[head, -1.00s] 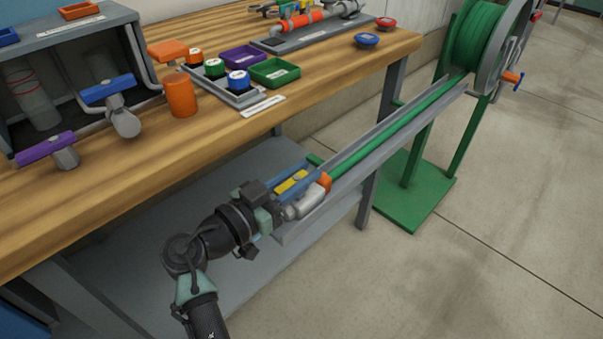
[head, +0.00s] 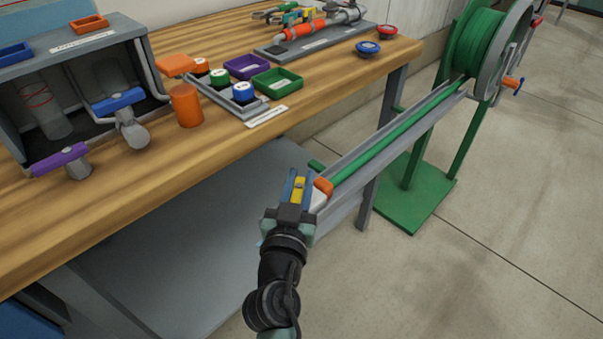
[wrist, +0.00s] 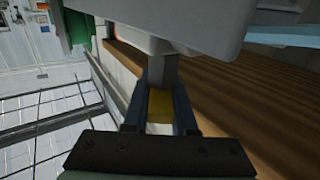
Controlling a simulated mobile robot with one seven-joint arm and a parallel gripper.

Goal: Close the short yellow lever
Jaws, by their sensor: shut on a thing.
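The short yellow lever (head: 299,190) is at the near end of the grey trough, beside an orange-collared light grey fitting (head: 320,197). My gripper (head: 298,182) is shut on the lever, with a blue finger on each side of it. In the head view, the lever and fingers point away from me, at an angle to the hose. In the wrist view, the yellow lever (wrist: 160,106) lies between the two fingers, just below a grey stem and a pale body (wrist: 190,25). Part of the fitting is hidden behind my gripper.
A green hose (head: 390,134) runs along the grey trough (head: 400,142) to a green reel (head: 478,40). The wooden bench (head: 130,190) is at left, with a purple-handled valve (head: 62,160) and a blue-handled valve (head: 120,101). Open floor lies at right.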

